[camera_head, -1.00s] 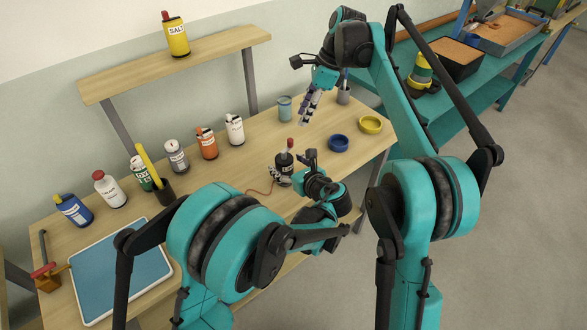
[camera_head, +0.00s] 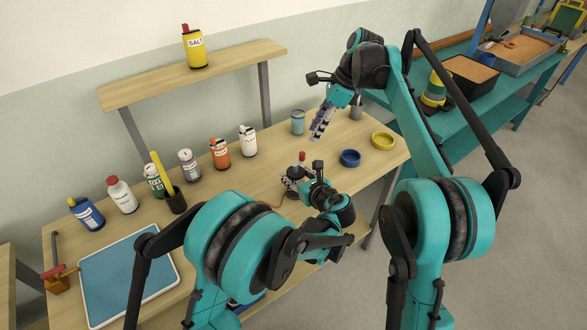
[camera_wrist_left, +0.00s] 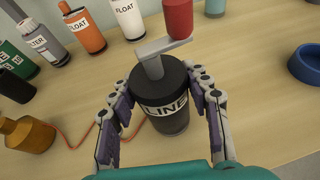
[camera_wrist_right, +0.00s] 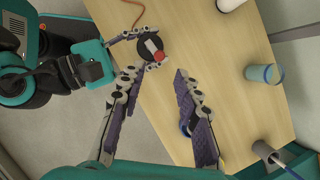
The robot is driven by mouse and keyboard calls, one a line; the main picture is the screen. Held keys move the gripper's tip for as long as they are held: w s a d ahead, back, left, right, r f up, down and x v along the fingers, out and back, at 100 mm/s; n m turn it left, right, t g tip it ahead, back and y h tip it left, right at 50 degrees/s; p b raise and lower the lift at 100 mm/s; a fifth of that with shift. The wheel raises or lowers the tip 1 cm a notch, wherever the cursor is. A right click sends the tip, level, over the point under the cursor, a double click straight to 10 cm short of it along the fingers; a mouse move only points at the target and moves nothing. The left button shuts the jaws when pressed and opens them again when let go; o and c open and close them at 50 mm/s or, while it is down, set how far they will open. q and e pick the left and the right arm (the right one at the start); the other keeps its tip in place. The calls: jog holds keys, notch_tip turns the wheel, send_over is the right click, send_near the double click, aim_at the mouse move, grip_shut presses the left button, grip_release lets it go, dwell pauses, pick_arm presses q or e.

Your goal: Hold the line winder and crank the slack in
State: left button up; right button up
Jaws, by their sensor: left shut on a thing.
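The line winder (camera_head: 297,173) is a dark cylinder on the wooden bench, with a grey crank and a red knob. In the left wrist view the winder (camera_wrist_left: 165,92) stands upright with its LINE label showing; the crank (camera_wrist_left: 160,48) points up right to the red knob (camera_wrist_left: 178,18). My left gripper (camera_wrist_left: 161,85) is shut on the winder's body, one finger each side. My right gripper (camera_head: 317,134) is open and empty above the bench. In the right wrist view the winder's top (camera_wrist_right: 150,47) lies beyond my open right fingers (camera_wrist_right: 155,76). A red line (camera_wrist_left: 80,138) runs from the winder.
Several labelled bottles stand along the bench's back, including an orange one (camera_head: 220,154). A blue ring-shaped dish (camera_head: 350,158) and a yellow one (camera_head: 382,141) sit right of the winder. A blue tray (camera_head: 120,275) lies left. A shelf (camera_head: 190,76) rises behind.

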notch_tip(320, 180, down, 6)
jog(key=w+a+y, duration=0.1)
jog(key=a+y, duration=0.1)
jog(key=y, duration=0.5)
jog(key=d+f+y, duration=0.4)
jog(key=d+y, duration=0.2)
jog(key=shift+n+y, duration=0.3)
jog(key=a, duration=0.7)
jog(key=s+a, duration=0.1)
jog(key=a, duration=0.3)
jog(key=shift+a+f, duration=0.25)
jog(key=shift+a, duration=0.05)
grip_shut()
